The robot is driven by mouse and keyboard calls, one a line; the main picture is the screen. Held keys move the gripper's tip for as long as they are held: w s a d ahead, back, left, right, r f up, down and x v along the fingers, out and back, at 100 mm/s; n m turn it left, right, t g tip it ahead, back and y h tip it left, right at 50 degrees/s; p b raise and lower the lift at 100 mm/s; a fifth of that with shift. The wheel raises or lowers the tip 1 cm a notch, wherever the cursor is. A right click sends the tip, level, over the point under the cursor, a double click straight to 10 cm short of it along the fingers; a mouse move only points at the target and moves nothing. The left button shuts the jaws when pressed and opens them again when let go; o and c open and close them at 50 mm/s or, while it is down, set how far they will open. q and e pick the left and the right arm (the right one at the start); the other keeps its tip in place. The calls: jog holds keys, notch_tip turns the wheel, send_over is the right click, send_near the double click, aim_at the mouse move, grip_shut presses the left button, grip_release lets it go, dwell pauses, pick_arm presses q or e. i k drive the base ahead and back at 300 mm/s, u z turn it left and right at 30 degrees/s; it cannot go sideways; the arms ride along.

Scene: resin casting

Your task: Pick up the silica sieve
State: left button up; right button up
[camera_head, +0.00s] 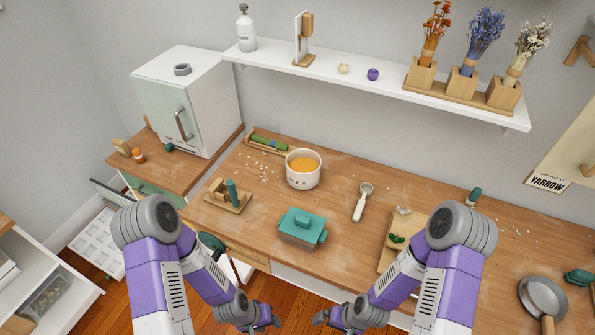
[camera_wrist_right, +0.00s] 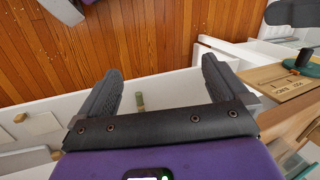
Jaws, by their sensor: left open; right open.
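A white spoon-like tool (camera_head: 363,203) with a small round head lies on the wooden table, right of the middle. It is the likeliest silica sieve, though its mesh is too small to make out. A white round tub (camera_head: 303,180) with orange contents stands to its left; its label is partly readable as "ICA". My left gripper (camera_head: 274,324) and my right gripper (camera_head: 322,319) are low at the bottom of the head view, in front of the table and apart from the tool. In the right wrist view my right gripper (camera_wrist_right: 160,82) is open and empty.
A teal-lidded box (camera_head: 303,225) sits near the table's front edge. A wooden stand (camera_head: 228,195) is left of it and a wooden tray (camera_head: 396,238) right. A pan (camera_head: 543,297) lies far right. A shelf (camera_head: 370,81) runs above the back. The table around the tool is clear.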

aim_at(542, 296)
jog(key=z, duration=3.85)
jog(key=i, duration=2.05)
jog(key=u, duration=1.2)
